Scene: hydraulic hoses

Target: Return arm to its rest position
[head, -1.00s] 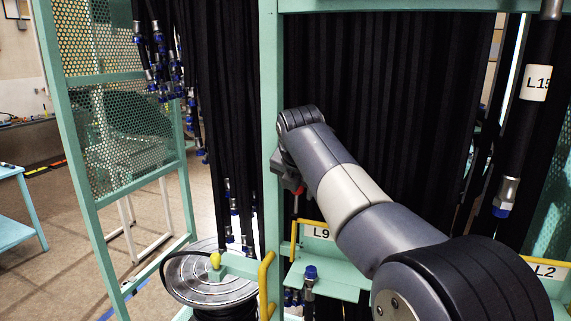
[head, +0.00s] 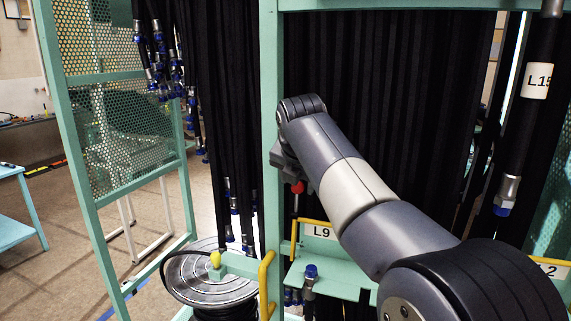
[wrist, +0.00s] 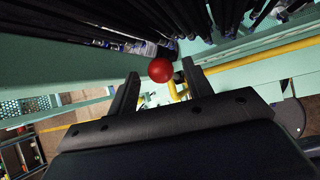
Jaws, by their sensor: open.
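My arm reaches from the lower right of the head view up towards the green frame post (head: 270,210). My gripper is mostly hidden behind the wrist there. In the wrist view, my gripper (wrist: 160,70) has its two fingers apart. A red ball-shaped knob (wrist: 160,70) shows in the gap between the fingertips; I cannot tell its distance from them. In the head view the red knob (head: 297,187) shows just below my wrist, on a thin upright rod. Nothing is visibly held.
Black hoses (head: 390,100) hang densely behind my arm. A hose labelled L15 (head: 536,80) hangs at right. The L9 label (head: 321,232) is below my arm. A yellow handle (head: 266,285) and a round metal disc (head: 205,280) stand at lower left. Floor (head: 60,260) is open at far left.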

